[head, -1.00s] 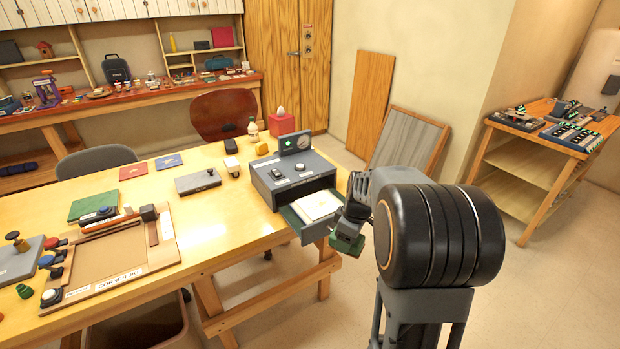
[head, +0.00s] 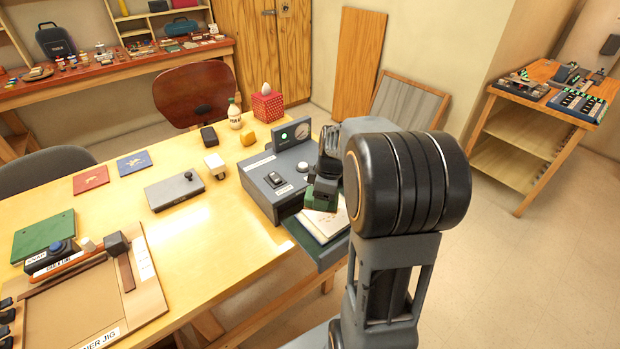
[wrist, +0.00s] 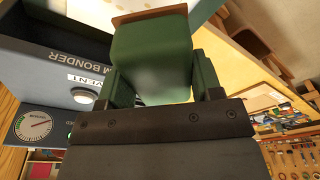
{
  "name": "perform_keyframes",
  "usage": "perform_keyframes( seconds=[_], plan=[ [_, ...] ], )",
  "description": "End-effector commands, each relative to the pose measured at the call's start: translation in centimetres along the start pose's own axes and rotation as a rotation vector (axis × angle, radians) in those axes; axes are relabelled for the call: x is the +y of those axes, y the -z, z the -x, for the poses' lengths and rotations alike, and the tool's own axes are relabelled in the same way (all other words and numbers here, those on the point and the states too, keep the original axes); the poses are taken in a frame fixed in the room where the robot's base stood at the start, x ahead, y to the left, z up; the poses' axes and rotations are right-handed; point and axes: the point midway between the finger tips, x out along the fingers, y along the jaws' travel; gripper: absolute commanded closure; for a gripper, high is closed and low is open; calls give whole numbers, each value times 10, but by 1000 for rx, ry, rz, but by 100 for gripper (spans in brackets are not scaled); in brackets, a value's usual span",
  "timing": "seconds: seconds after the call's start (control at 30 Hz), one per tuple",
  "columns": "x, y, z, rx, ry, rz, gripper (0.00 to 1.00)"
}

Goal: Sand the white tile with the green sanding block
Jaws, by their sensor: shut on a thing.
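The green sanding block (head: 322,196) is in my gripper (head: 324,190), which is shut on it. In the wrist view the block (wrist: 152,55) fills the space between the fingers, with a brown strip along its far edge. The white tile (head: 328,226) lies in the pulled-out drawer (head: 330,256) of a grey bonder box (head: 258,190). It has faint reddish marks. The block is over the tile's back part in the head view and hides some of it. I cannot tell whether they touch.
The bonder's gauge panel (head: 291,133) stands upright behind the drawer. A wooden jig (head: 85,295) lies at left. Floor right of the table is clear.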

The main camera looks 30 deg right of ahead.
Motion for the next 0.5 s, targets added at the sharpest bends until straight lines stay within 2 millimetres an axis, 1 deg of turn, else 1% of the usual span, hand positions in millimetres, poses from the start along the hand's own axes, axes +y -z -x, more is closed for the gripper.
perform_keyframes(
  seconds=[0.13, 0.27, 0.5],
  plan=[
    [1, -3, -4, 0, -1, -5, 60],
    [1, -5, -12, 0, -2, -9, 60],
    [2, -10, -33, 0, -1, -11, 60]
  ],
)
